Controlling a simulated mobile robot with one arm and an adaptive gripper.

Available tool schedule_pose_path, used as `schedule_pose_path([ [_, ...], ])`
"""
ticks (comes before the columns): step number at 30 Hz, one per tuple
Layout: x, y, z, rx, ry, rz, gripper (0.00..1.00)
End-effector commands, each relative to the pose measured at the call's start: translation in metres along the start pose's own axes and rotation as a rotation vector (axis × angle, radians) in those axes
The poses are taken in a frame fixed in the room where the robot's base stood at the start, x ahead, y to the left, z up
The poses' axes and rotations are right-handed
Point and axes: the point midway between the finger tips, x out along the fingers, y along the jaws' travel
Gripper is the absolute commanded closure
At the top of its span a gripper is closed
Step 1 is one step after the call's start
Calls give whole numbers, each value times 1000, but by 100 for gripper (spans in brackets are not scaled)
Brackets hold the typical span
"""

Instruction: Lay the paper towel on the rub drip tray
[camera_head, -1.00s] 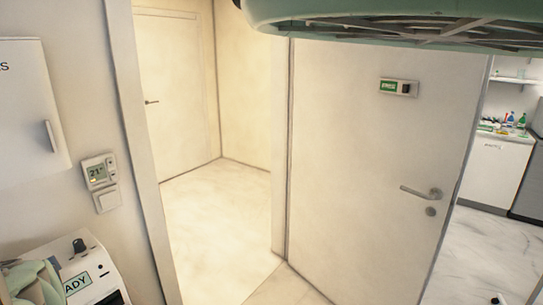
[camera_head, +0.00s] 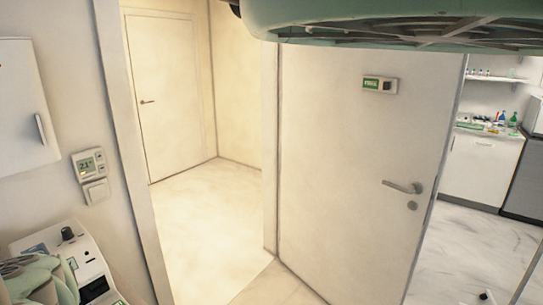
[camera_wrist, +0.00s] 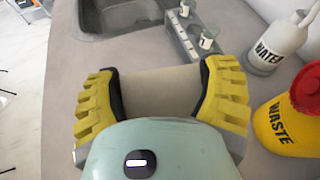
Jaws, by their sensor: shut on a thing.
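My gripper (camera_wrist: 160,95) has yellow ribbed fingers with dark pads and shows in the wrist view. It is shut on a pale, smooth thing (camera_wrist: 160,90) that spans the gap between the pads and looks like the paper towel. The gripper's body hides its near edge. I cannot make out the rub drip tray in either view. The head view shows neither the gripper nor the towel.
In the wrist view, a grey worktop holds a sink (camera_wrist: 112,22), a grey rack (camera_wrist: 182,38) with small containers, a white WATER bottle (camera_wrist: 280,42) and a yellow WASTE container (camera_wrist: 285,122). The head view shows a door (camera_head: 345,160) and a far counter (camera_head: 482,165).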

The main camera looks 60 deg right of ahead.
Motion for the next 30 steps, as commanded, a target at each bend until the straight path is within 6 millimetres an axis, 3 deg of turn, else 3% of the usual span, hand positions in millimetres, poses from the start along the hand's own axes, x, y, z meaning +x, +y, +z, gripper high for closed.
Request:
schedule_pose_path([
  [6,-18,-25,-2,27,4,-70,45],
  [23,-40,-51,0,55,20,-137,45],
  [30,-65,-72,2,74,30,-193,45],
])
